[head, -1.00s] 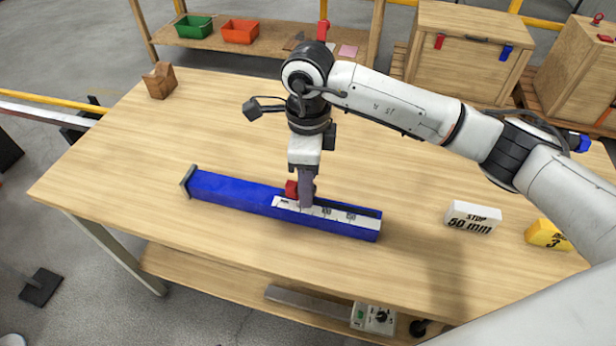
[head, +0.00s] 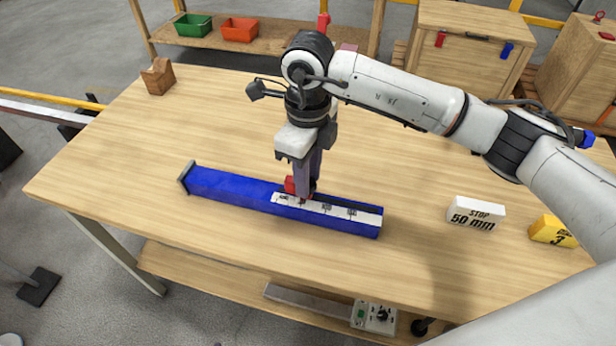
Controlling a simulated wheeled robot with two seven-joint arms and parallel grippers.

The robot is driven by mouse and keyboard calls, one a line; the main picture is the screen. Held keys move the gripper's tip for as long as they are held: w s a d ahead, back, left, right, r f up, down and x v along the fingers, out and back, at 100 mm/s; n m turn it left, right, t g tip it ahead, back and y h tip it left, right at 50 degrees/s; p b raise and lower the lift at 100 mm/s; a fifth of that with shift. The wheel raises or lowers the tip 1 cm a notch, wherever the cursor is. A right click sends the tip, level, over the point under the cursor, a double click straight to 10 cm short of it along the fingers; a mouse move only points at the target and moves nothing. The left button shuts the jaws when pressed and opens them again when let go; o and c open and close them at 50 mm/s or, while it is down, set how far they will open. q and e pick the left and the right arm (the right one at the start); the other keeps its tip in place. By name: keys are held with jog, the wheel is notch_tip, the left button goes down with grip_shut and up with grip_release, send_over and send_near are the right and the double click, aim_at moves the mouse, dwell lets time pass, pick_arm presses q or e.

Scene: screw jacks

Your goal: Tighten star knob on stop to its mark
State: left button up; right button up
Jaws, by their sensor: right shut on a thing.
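The stop fixture is a long blue rail (head: 225,190) with a white printed scale (head: 345,212) along its right part and a grey end plate (head: 186,177) at its left end. A red piece (head: 290,186), the stop or its knob, sits on the rail at the scale's left part. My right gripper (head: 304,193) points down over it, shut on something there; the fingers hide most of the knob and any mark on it. A white block (head: 474,213) reading "STOP 50 mm" stands to the right. My left gripper is not in view.
A yellow block (head: 552,231) with a 3 stands at the table's right edge. A brown wooden block (head: 158,77) sits at the far left corner. The wooden table (head: 130,150) is clear around the rail. A box with controls (head: 373,316) is on the lower shelf.

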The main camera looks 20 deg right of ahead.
jog(key=shift+m, duration=0.3)
jog(key=o, duration=1.1)
jog(key=shift+c, duration=0.2)
jog(key=shift+r, duration=0.1)
notch_tip(320, 180, up, 10)
jog(key=b, duration=0.1)
